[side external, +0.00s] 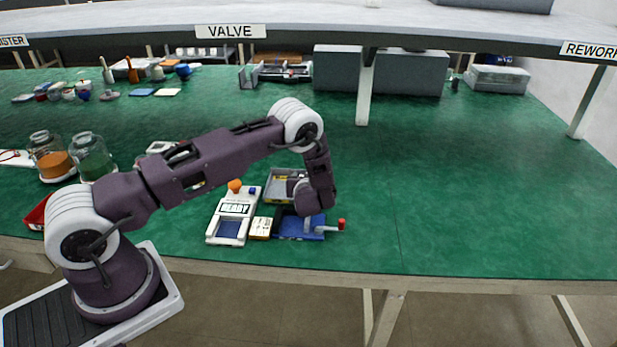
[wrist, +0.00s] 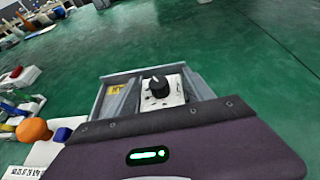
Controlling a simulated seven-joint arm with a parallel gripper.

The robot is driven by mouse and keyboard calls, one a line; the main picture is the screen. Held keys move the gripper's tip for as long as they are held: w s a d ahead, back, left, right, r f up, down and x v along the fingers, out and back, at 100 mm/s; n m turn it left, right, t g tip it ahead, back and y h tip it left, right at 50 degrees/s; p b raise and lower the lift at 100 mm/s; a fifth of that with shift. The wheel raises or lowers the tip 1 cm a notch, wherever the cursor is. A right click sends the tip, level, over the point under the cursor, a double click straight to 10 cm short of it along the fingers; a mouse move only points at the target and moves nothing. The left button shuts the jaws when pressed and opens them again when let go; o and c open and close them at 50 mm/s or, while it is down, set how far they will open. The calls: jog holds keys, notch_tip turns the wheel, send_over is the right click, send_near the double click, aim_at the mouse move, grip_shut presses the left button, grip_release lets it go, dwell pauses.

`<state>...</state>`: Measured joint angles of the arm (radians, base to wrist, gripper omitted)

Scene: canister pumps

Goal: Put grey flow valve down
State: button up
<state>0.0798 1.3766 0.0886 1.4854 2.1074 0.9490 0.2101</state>
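My gripper (side external: 309,205) points down at the front of the green table, just above a blue fixture (side external: 298,227) with a red-tipped lever. Its fingers are hidden in both views, so I cannot tell if it is open or what it holds. In the wrist view, a white plate with a black dial knob (wrist: 160,87) shows beyond my wrist housing, in a grey open tray (wrist: 113,97). The tray also shows in the side view (side external: 272,188), behind the gripper. I cannot make out the grey flow valve for certain.
A white device with an orange ball (side external: 233,213) and a small cream box (side external: 261,227) stand left of the blue fixture. Two jars (side external: 92,155) stand further left. The table right of the gripper is clear. A shelf (side external: 320,30) on posts spans the back.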

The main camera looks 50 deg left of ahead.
jog(key=shift+o, duration=1.1)
